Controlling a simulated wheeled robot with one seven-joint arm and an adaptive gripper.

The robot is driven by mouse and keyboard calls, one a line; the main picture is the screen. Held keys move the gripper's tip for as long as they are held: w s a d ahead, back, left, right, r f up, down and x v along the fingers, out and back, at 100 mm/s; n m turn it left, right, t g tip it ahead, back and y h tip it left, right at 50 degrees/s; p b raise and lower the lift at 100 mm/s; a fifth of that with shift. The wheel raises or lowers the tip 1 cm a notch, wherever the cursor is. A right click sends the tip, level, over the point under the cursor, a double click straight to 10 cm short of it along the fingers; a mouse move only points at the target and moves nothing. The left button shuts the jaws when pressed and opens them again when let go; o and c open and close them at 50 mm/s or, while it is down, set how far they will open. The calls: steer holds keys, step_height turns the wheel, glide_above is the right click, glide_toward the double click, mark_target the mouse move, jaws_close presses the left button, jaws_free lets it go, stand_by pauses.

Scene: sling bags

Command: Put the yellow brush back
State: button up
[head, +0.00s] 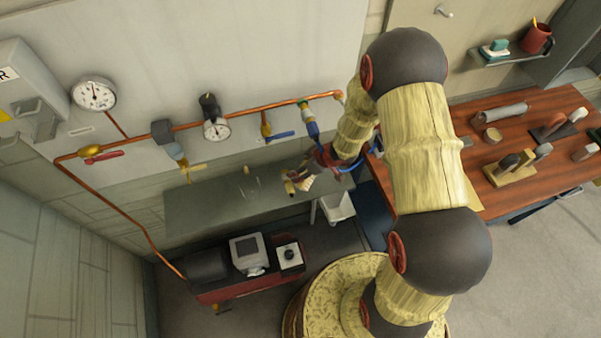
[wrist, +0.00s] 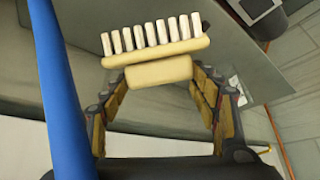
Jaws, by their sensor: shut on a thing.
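The yellow brush (wrist: 158,72) has a pale yellow handle block and a row of white bristles. In the wrist view it lies crosswise at the fingertips, bristles facing away from my palm. My gripper (wrist: 160,84) is shut on its block, with a segmented finger at each side. In the head view my gripper (head: 299,182) hangs above the right part of a grey bench (head: 215,205). The brush is too small there to make out clearly. No place for the brush can be told for sure.
Copper pipes with gauges (head: 94,94) and valves run along the wall behind the bench. A red machine (head: 240,288) stands below it, and a white bin (head: 338,206) at its right end. A wooden table (head: 480,119) with several blocks and brushes is at right.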

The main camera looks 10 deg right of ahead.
steer(key=shift+w+a+f, duration=0.15)
steer(key=shift+f, duration=0.25)
step_height(320, 180, down, 3)
steer(key=shift+r+b, duration=0.1)
steer(key=shift+b, duration=0.6)
steer(key=o, duration=1.6)
steer(key=shift+c, duration=0.2)
steer(key=shift+r, duration=0.1)
steer(key=p+v, duration=0.4)
steer(key=v, duration=0.8)
